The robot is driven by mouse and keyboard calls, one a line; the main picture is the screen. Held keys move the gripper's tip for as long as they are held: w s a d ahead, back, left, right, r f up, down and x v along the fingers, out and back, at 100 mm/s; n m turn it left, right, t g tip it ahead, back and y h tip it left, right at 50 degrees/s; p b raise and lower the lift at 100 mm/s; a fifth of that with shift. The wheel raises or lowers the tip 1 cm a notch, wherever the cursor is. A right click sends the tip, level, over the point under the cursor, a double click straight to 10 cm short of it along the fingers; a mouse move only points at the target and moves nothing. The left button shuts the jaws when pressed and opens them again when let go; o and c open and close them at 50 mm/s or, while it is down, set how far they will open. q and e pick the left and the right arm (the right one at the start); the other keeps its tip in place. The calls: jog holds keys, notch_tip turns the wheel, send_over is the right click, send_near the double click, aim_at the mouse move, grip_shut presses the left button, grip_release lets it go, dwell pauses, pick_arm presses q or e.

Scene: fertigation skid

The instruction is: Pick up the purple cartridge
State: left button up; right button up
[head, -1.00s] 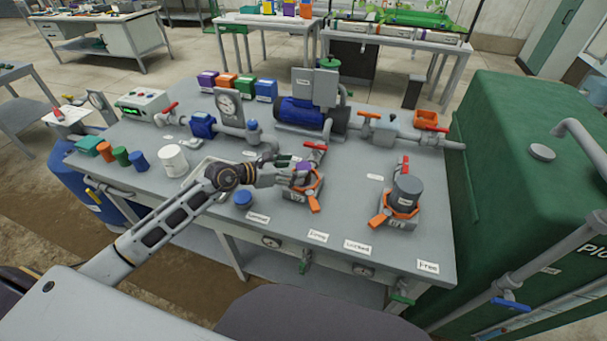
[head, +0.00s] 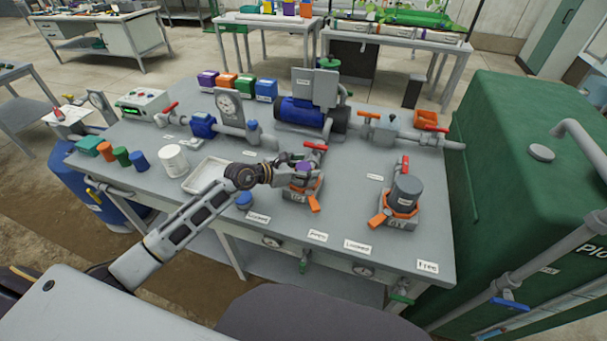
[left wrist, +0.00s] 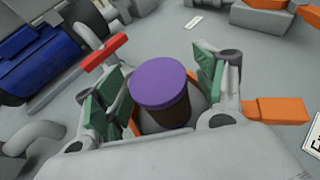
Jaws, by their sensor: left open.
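The purple cartridge (head: 304,167) stands in the left holder with orange handles (head: 314,204) near the middle of the bench. In the left wrist view its round purple top (left wrist: 159,82) shows, with a dark brownish body under it. My left gripper (left wrist: 158,88) is open, with one green-padded finger on each side of the cartridge. A finger hides part of the holder, and I cannot tell whether the pads touch the cartridge. In the head view my left gripper (head: 296,172) reaches the holder from the left. My right gripper is not in view.
A second holder with a grey cylinder (head: 407,190) stands to the right. A blue pump (head: 302,112) and pipes with red handles lie behind. A white tray (head: 190,184), a white cup (head: 173,160) and a blue cap (head: 244,200) are left of the holder. A green tank (head: 530,190) borders the right side.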

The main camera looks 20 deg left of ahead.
aim_at(305, 166)
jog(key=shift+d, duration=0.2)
